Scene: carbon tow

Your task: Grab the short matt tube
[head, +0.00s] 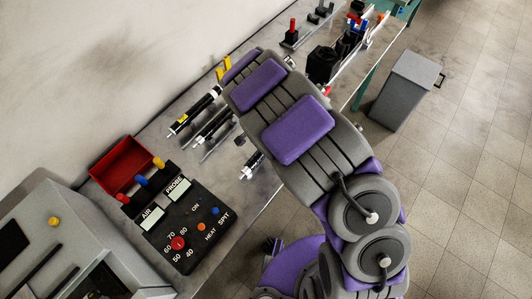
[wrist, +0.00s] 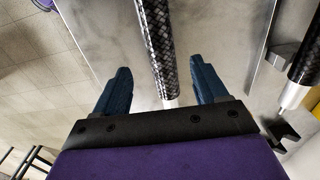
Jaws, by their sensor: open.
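In the wrist view my gripper (wrist: 160,68) is open, with one blue finger on each side of a black woven tube (wrist: 157,45). The tube has a pale end near the gripper's body and runs out of the top edge, so its full length is hidden. The fingers stand apart from it, and I cannot tell the height gap. In the head view a short black tube (head: 255,162) with a silver end lies near the bench's front edge, partly hidden by my arm. My gripper is hidden there. I cannot tell for certain whether both views show the same tube.
Longer dark tubes (head: 195,111) lie farther back on the bench (head: 150,130). A second tube (wrist: 307,60) with a silver end is at the wrist view's right. A control box (head: 185,225) and red bin (head: 120,165) stand lower left. A grey bin (head: 405,90) stands on the floor.

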